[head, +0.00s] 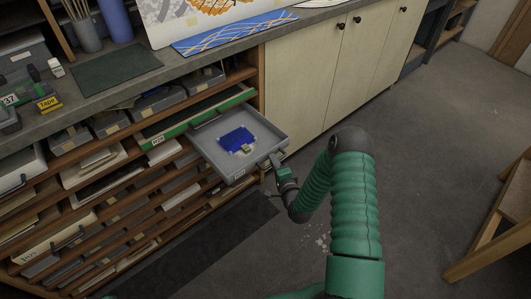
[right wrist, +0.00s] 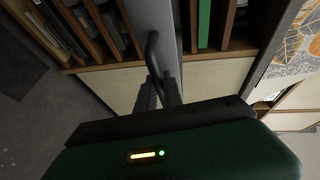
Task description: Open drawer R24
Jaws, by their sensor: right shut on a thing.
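A grey drawer (head: 222,140) stands pulled out from the wooden rack, with a blue item (head: 238,139) and a small pale piece lying in it. The small label on its front (head: 239,173) is too small to read surely. My right gripper (head: 279,165) is at the right end of the drawer's front, shut on its handle. In the right wrist view the fingers (right wrist: 159,92) close on the dark looped handle (right wrist: 152,48), which stands on the grey drawer front (right wrist: 166,18). My left gripper is not in view.
The rack (head: 75,220) holds several other drawers and trays, one with a green front (head: 190,121) just above the grey drawer. Pale cupboards (head: 335,75) stand to the right. The floor (head: 430,150) is mostly clear; a wooden stool or table (head: 497,222) is at the right edge.

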